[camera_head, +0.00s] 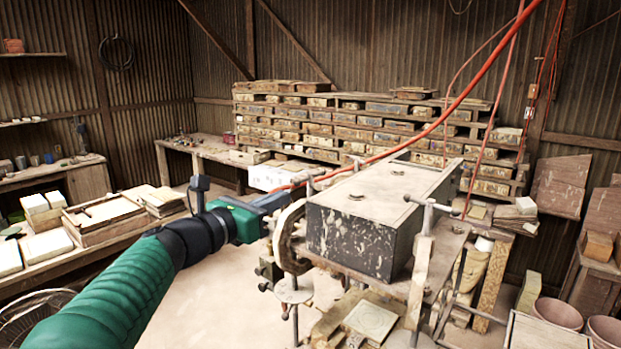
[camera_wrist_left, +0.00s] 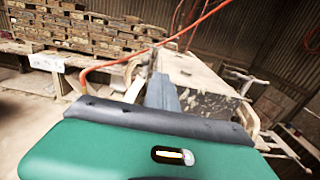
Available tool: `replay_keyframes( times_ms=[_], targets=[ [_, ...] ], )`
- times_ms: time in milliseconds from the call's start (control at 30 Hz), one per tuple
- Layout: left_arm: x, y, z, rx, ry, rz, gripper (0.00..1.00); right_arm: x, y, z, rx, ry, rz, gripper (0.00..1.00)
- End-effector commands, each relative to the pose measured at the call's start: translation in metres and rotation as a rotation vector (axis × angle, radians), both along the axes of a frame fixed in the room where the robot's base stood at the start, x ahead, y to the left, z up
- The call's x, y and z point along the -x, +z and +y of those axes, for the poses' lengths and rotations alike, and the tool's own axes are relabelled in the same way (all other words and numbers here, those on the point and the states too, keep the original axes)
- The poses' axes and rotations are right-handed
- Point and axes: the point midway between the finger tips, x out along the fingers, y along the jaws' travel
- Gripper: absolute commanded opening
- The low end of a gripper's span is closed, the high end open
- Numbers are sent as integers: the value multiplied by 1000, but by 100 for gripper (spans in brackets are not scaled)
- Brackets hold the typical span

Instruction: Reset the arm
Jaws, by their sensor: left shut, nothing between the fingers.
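My left arm comes in from the lower left in the head view, and its gripper (camera_head: 272,202) is at the left side of the tile press (camera_head: 352,232). The gripper is shut and empty, its fingers close to the press's round wheel (camera_head: 290,237); I cannot tell whether they touch. In the left wrist view the shut grey fingers (camera_wrist_left: 162,95) point toward the speckled dark box of the press (camera_wrist_left: 205,75). My right gripper is in neither view.
A red hose (camera_head: 450,108) hangs across in front of the shelves of boxes (camera_head: 370,125). A workbench with trays (camera_head: 105,215) stands at left. Pots (camera_head: 557,313) stand at lower right. Open floor (camera_head: 205,300) lies between the bench and the press.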

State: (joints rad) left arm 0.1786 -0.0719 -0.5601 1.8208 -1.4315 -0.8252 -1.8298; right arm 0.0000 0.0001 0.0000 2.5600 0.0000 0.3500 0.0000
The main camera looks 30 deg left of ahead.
Motion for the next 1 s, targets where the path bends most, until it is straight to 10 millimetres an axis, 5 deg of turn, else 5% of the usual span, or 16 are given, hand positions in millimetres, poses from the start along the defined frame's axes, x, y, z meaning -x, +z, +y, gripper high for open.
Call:
replay_keyframes(
  times_ms=[433,533,667,767,867,1000],
  targets=[
    [2,0,0,4,0,0,0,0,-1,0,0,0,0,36],
    [-7,-20,-3,140,24,11,0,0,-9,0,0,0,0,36],
    [-31,-102,-16,699,153,74,0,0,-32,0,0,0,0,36],
    [-35,-188,-33,1183,319,154,0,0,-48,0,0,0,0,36],
    [-24,-272,-57,1581,520,227,0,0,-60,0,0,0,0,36],
    [19,-384,-101,2026,878,295,0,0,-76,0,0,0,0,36]
  ],
)
